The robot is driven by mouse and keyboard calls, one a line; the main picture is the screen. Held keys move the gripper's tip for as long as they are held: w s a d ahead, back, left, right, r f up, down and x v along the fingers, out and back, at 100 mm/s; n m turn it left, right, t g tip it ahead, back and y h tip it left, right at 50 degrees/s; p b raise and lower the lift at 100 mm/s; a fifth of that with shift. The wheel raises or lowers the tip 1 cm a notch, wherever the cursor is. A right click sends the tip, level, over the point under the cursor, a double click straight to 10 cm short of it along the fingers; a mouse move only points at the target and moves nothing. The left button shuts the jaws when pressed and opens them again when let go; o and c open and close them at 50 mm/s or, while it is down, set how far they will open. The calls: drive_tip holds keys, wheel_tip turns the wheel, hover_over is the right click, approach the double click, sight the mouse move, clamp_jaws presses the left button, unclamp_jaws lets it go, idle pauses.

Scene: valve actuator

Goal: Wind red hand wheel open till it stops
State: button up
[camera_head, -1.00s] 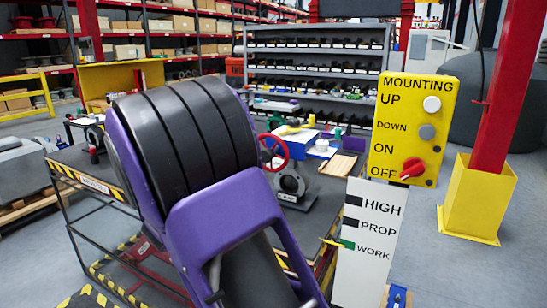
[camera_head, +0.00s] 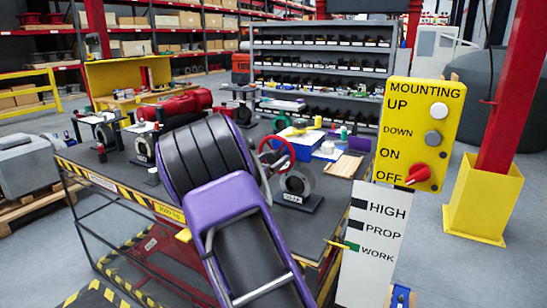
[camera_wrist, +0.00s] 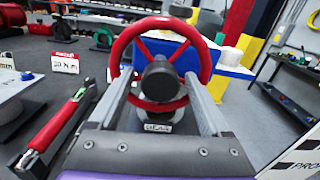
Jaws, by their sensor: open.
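The red hand wheel (camera_wrist: 197,48) faces me in the wrist view, with spokes and a dark round hub (camera_wrist: 160,82) at its middle. In the head view the wheel (camera_head: 268,158) stands on the bench, partly hidden behind my arm. My gripper (camera_wrist: 163,90) is open. Its two grey fingers reach forward on either side of the hub, overlapping the lower part of the rim in the picture. I cannot tell whether they touch the rim or the spokes. A label reading "GEAR" shows below the hub on the wheel's stand.
The dark bench top (camera_head: 115,180) carries other valve units, a red actuator (camera_head: 187,102) and a blue box (camera_head: 303,143). A red-handled tool (camera_wrist: 62,120) lies left of my gripper. A yellow MOUNTING panel (camera_head: 421,135) and a white sign (camera_head: 369,240) stand at the right.

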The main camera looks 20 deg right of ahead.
drive_tip(key=shift+w+d, duration=0.2)
drive_tip(key=shift+d, duration=0.05)
clamp_jaws()
idle(0.3)
drive_tip(key=shift+f+n+b, duration=0.1)
drive_tip(key=shift+n+b, duration=0.2)
drive_tip(key=shift+b, duration=0.15)
